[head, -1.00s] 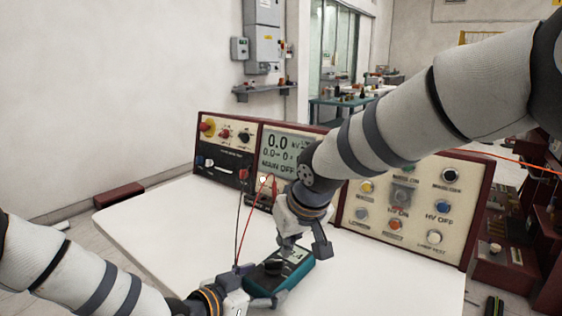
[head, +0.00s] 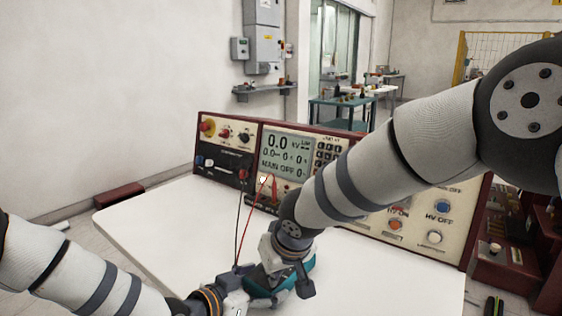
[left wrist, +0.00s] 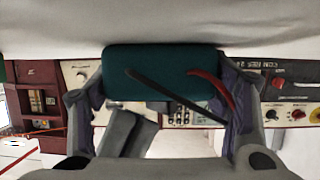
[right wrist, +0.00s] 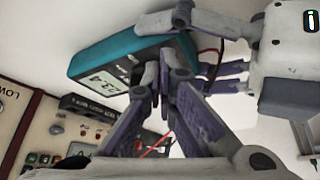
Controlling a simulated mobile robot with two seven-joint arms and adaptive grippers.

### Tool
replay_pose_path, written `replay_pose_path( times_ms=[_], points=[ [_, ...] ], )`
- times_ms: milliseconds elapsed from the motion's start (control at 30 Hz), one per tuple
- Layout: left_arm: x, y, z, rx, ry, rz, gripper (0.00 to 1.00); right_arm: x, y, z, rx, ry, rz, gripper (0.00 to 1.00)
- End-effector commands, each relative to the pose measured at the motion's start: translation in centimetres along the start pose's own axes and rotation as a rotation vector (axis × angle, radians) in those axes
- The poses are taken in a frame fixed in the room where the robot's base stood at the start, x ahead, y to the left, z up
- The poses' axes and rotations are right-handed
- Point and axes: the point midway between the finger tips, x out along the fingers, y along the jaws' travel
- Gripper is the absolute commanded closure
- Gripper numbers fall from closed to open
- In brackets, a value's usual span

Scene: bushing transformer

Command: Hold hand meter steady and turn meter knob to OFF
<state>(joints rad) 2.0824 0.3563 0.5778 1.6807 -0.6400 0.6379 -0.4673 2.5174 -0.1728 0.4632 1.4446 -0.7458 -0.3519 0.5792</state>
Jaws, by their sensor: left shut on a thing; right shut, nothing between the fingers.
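Red and black leads run from the meter up to the control console (head: 291,155) at the back of the white table (head: 150,222). A dark red block (head: 119,196) sits at the table's left edge. The table is clear to the left and right.

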Motion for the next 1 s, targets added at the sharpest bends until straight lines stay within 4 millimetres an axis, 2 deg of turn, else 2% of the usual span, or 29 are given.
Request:
replay_pose_path(
  times_ms=[1000],
  points=[
    [0.00,-0.01,0.10,-0.001,-0.002,0.000,0.73,0.40,0.41,-0.76,0.001,0.000,0.000,1.00]
  ],
)
